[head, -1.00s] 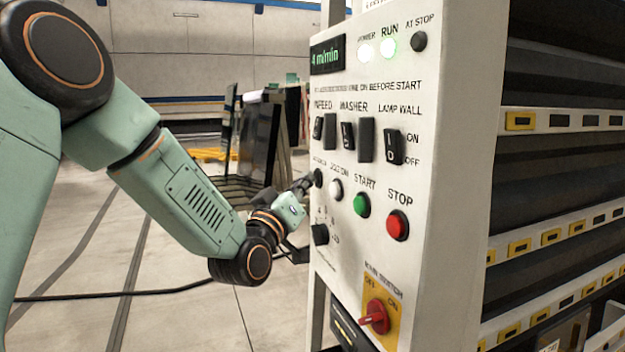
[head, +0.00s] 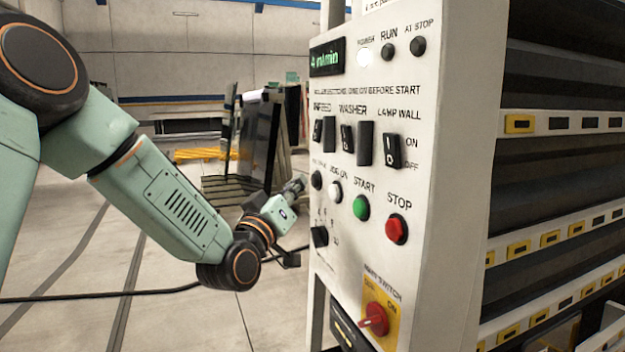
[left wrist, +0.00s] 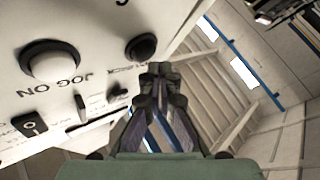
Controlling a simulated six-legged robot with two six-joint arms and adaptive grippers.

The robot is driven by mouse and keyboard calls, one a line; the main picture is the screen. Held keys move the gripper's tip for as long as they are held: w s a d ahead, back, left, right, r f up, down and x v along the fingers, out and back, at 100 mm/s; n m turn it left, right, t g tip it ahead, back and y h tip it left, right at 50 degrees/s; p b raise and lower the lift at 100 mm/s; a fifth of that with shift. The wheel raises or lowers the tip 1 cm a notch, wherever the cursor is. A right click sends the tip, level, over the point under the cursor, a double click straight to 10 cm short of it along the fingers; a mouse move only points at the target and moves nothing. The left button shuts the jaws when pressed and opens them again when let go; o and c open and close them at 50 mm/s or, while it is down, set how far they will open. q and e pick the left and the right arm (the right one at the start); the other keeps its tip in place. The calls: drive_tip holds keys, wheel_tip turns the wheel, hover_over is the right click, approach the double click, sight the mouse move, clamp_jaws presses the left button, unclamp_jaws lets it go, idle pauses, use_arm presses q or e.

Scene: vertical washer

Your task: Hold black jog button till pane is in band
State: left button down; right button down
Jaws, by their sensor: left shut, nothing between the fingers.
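The black jog button (head: 317,180) is on the left edge of the white control panel (head: 440,90), left of the white JOG ON button (head: 335,191). In the left wrist view the black button (left wrist: 140,46) and the white button (left wrist: 50,60) both stand out from the panel. My left gripper (head: 297,186) is shut and empty, its tip just left of the black button, with a small gap seen. In the wrist view its closed fingertips (left wrist: 160,70) are beside the black button and apart from it. My right gripper is out of view. I cannot make out the pane or the band.
The RUN lamp (head: 388,51) and AT STOP lamp (head: 418,46) are dark; the lamp left of RUN (head: 364,56) glows white. Green START (head: 361,207) and red STOP (head: 397,228) buttons are close by. A rack with dark sheets (head: 260,140) stands behind. A cable crosses the floor.

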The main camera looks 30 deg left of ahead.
use_arm(q)
drive_tip(key=shift+s+a, duration=0.1)
drive_tip(key=shift+s, duration=0.05)
drive_tip(key=s+a+p, duration=0.3)
drive_tip(key=p, duration=0.1)
drive_tip(key=shift+s+a, duration=0.1)
drive_tip(key=shift+s, duration=0.25)
idle(0.7)
